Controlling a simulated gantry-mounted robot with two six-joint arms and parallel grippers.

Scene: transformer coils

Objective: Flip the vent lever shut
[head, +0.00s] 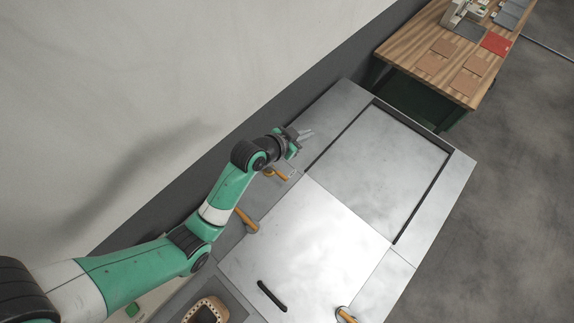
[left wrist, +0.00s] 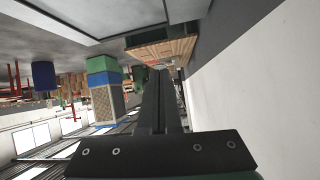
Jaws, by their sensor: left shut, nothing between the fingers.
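Several orange handles show on the grey metal bench in the head view. One small orange handle (head: 277,173) lies just below my left gripper, partly hidden by the arm. A larger orange handle (head: 246,221) stands lower left, beside my forearm. Another orange handle (head: 346,315) is at the bottom edge. I cannot tell which is the vent lever. My left gripper (head: 305,134) is shut and empty, over the upper left edge of the bench, apart from the handles. Its closed dark fingers also show in the left wrist view (left wrist: 160,78). No handle shows there.
The metal bench has a framed recessed panel (head: 378,165) and a bright lid with a black handle (head: 271,296). A tan ring-shaped part (head: 206,311) sits at the bottom. A wall (head: 130,70) runs along the left. A wooden table (head: 425,45) stands upper right.

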